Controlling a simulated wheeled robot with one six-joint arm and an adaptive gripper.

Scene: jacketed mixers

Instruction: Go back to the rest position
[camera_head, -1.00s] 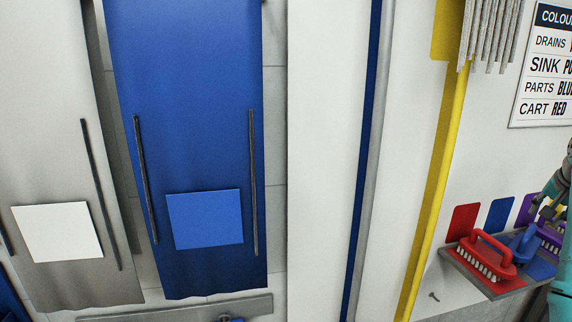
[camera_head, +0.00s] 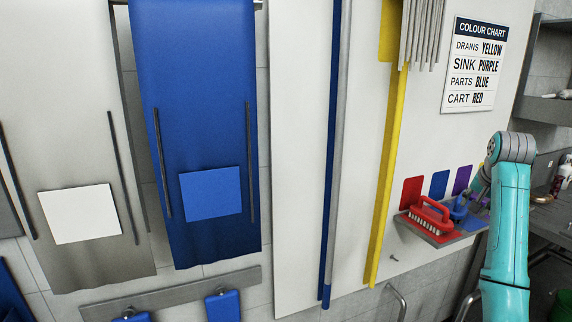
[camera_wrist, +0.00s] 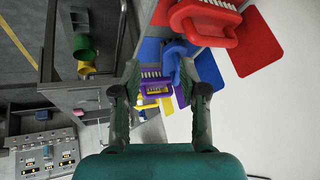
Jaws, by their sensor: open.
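My gripper (camera_wrist: 159,72) is open in the wrist view, with its two dark fingers spread apart and nothing seen clasped between them. In the head view my teal arm reaches the right end of the small brush shelf (camera_head: 450,240), and my gripper there is small and partly hidden by the arm. A red brush (camera_head: 430,215) and a blue brush (camera_head: 460,207) sit on the shelf. The wrist view shows the red brush (camera_wrist: 205,22), the blue brush (camera_wrist: 177,62) and a purple brush (camera_wrist: 155,87) beyond my fingertips. I cannot tell the exact gap to the brushes.
A colour chart (camera_head: 474,65) hangs above the shelf. A yellow-handled mop (camera_head: 388,170) and a blue pole (camera_head: 332,160) hang left of it. A blue apron (camera_head: 197,90) and a grey apron (camera_head: 62,120) hang further left. A grey bench (camera_head: 548,215) stands at the right.

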